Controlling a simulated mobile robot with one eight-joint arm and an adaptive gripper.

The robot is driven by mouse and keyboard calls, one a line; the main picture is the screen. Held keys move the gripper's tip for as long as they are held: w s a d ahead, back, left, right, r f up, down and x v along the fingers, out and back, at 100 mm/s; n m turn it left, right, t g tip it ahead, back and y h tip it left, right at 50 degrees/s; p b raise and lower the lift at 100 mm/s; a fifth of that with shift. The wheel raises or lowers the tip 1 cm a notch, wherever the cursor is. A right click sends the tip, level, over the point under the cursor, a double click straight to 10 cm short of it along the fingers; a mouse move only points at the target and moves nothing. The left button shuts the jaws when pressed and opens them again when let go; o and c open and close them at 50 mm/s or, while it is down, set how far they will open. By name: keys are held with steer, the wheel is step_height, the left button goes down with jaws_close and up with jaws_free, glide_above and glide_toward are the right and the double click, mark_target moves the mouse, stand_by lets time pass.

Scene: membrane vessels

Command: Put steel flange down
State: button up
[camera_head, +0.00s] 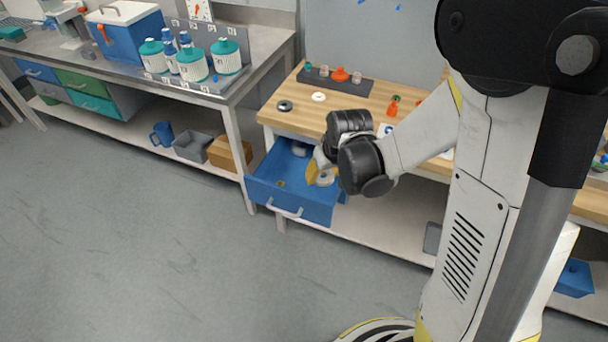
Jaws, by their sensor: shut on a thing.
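My gripper (318,175) reaches down over the open blue drawer (290,205) under the wooden bench, near the drawer's right side. Its yellow fingers are shut on a pale grey round piece, which I take to be the steel flange (326,181). The flange is partly hidden by the fingers and wrist. I cannot tell whether it touches the drawer floor. A pale round piece (299,150) lies at the back of the drawer, and a small yellow piece (281,184) lies on its floor.
A dark ring (285,105) and a white ring (319,97) lie on the wooden bench top (300,118). A dark rack (340,81) with small coloured parts stands behind them. Left of the drawer is a steel bench (268,50). The drawer's middle floor looks mostly clear.

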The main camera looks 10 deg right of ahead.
steer(key=w+f+n+y+b, duration=0.25)
steer(key=w+f+n, duration=0.45)
steer(key=w, duration=0.5)
steer(key=b, duration=0.7)
glide_above(311, 193)
steer(key=s, duration=0.2)
steer(key=shift+m+g, duration=0.3)
steer(key=shift+m, duration=0.1)
steer(key=f, duration=1.3)
steer(key=shift+w+a+f, duration=0.25)
steer(key=shift+f, duration=0.15)
step_height(311, 193, down, 4)
steer(key=shift+r+b, duration=0.1)
steer(key=shift+b, duration=0.55)
steer(key=shift+r, duration=0.15)
steer(key=o, duration=1.3)
steer(key=shift+o, duration=0.2)
